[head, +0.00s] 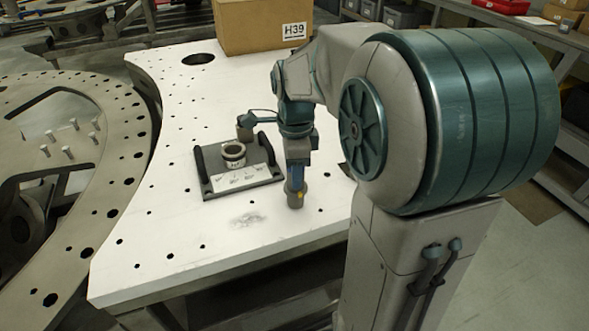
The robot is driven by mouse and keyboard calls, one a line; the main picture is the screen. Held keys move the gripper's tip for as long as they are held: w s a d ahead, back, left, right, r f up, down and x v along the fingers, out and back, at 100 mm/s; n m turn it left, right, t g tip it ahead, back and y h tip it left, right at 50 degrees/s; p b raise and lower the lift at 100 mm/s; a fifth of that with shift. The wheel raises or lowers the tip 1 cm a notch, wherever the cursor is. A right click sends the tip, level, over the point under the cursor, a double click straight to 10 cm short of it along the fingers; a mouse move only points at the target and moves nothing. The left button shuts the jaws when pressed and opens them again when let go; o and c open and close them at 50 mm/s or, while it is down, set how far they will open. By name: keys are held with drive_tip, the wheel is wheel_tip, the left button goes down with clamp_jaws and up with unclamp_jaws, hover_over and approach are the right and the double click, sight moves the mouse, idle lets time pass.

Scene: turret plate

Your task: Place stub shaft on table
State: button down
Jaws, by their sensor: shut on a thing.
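The stub shaft (295,199) shows as a short grey-brown cylinder with a yellow spot below the blue part of my gripper (295,182). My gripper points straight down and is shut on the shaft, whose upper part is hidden. The shaft is upright, just right of the fixture plate, over the white table (185,225). Its lower end is at or very near the table top; I cannot tell whether it touches.
A dark fixture plate (213,190) with two black handles and a raised ring (233,149) lies left of my gripper. A cardboard box (255,30) marked H39 stands at the back. The table has several holes; its front left is clear. A large drilled metal ring (110,190) stands left.

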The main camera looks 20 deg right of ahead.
drive_tip(key=shift+f, duration=0.2)
drive_tip(key=shift+f, duration=0.15)
drive_tip(key=c, duration=0.9)
unclamp_jaws()
drive_tip(key=shift+c, duration=0.2)
